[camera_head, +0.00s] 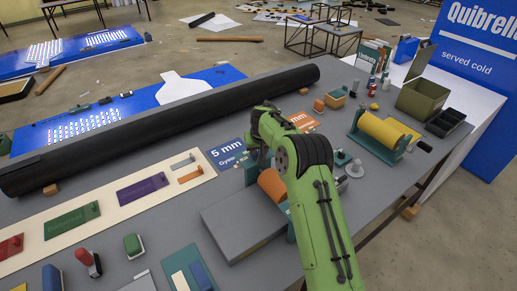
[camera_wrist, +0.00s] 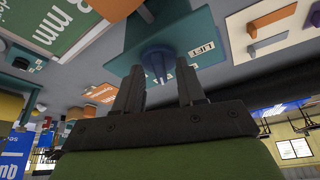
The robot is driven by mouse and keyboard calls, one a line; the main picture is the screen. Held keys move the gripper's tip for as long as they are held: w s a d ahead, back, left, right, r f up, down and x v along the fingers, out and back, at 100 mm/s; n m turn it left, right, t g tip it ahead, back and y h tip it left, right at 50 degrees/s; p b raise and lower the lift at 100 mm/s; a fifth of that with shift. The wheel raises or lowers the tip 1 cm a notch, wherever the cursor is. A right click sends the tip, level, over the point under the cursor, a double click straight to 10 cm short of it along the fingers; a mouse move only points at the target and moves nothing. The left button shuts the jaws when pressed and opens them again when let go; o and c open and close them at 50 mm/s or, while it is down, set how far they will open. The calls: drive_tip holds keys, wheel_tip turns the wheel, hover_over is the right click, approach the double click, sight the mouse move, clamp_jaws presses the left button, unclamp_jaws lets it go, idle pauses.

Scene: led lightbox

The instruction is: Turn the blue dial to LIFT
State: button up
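The blue dial (camera_wrist: 157,60) shows in the wrist view on a teal housing (camera_wrist: 195,25). A white label reading LIFT (camera_wrist: 203,50) is on the housing to the right of the dial. I cannot tell which mark the dial points at. My gripper (camera_wrist: 158,78) is open, with one dark finger to the left of the dial and one to the right. The dial appears between or just beyond the fingertips, and no contact is visible. In the head view my green arm reaches over the bench, and the dial and the fingertips are hidden.
An orange roller (camera_head: 272,186) and a grey flat block (camera_head: 240,222) are beside my arm. A yellow roller (camera_head: 383,131) with a crank stands to the right. A long black roll (camera_head: 150,125) crosses the bench behind. An olive bin (camera_head: 422,98) is at the back right.

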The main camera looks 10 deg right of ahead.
clamp_jaws()
drive_tip(key=shift+d+n, duration=0.1)
drive_tip(key=shift+n, duration=0.2)
drive_tip(key=shift+d+n+y, duration=0.15)
drive_tip(key=shift+n+y, duration=0.35)
drive_tip(key=shift+n, duration=0.5)
drive_tip(key=n+y, duration=0.1)
drive_tip(key=n, duration=0.1)
drive_tip(key=shift+d+n, duration=0.1)
drive_tip(key=shift+n, duration=0.3)
drive_tip(key=n+p, duration=0.1)
drive_tip(key=n+g+y+p, duration=0.1)
drive_tip(key=n+p, duration=0.1)
drive_tip(key=shift+w+d+r+n, duration=0.1)
drive_tip(key=shift+r+n, duration=0.1)
drive_tip(key=shift+n, duration=0.1)
drive_tip(key=shift+w+f+n+g+y+p, duration=0.2)
drive_tip(key=shift+n+g+y+p, duration=0.15)
drive_tip(key=shift+n, duration=1.05)
